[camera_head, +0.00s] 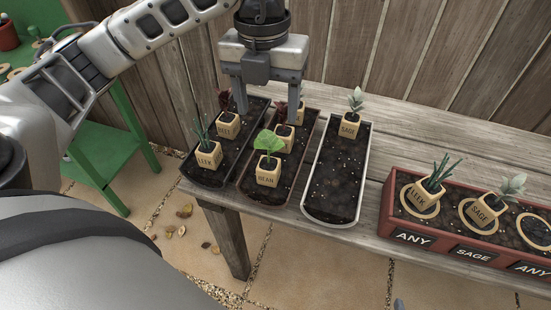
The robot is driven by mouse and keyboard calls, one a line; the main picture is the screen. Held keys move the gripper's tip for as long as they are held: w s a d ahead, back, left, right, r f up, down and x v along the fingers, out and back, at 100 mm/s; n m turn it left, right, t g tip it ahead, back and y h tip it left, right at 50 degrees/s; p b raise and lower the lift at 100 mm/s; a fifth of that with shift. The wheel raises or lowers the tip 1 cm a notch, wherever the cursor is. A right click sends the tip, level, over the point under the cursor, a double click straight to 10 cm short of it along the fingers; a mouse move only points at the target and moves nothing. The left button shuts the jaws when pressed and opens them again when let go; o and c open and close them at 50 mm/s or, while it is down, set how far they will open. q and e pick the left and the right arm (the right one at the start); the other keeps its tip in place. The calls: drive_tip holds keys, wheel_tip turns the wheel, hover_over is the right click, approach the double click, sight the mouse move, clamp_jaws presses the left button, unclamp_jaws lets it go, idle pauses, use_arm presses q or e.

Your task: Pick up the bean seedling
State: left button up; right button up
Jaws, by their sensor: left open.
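The bean seedling (268,171) is a tan cube labelled BEAN with a broad green leaf on top. It stands upright at the near end of the middle, brown-rimmed soil tray (243,190). My left gripper (267,115) comes in from the upper left and points down over the far part of the left and middle trays. Its two fingers are apart. The fingers are beyond the bean seedling, close to a beet cube (228,125) and a dark-red-leaved cube (284,138). Whether they touch either cube I cannot tell. My right gripper is not in view.
A leek cube (208,155) stands in the left tray, close to the bean. A sage cube (349,127) stands in the white-rimmed tray (331,222). A red planter (402,237) with labelled holes holds leek and sage cubes at right. A wooden wall (420,50) stands behind.

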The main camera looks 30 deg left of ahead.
use_arm(q)
drive_tip(key=b, duration=0.3)
hover_over(269, 163)
drive_tip(key=f, duration=1)
drive_tip(key=shift+s+a, duration=0.1)
drive_tip(key=shift+a, duration=0.2)
drive_tip(key=shift+d+f+p, duration=0.15)
drive_tip(key=shift+f+p, duration=0.05)
drive_tip(key=shift+f, duration=1.2)
drive_tip(key=shift+d+f+p, duration=0.1)
drive_tip(key=shift+f+p, duration=0.05)
drive_tip(key=shift+f, duration=1.25)
drive_tip(key=c, duration=1.1)
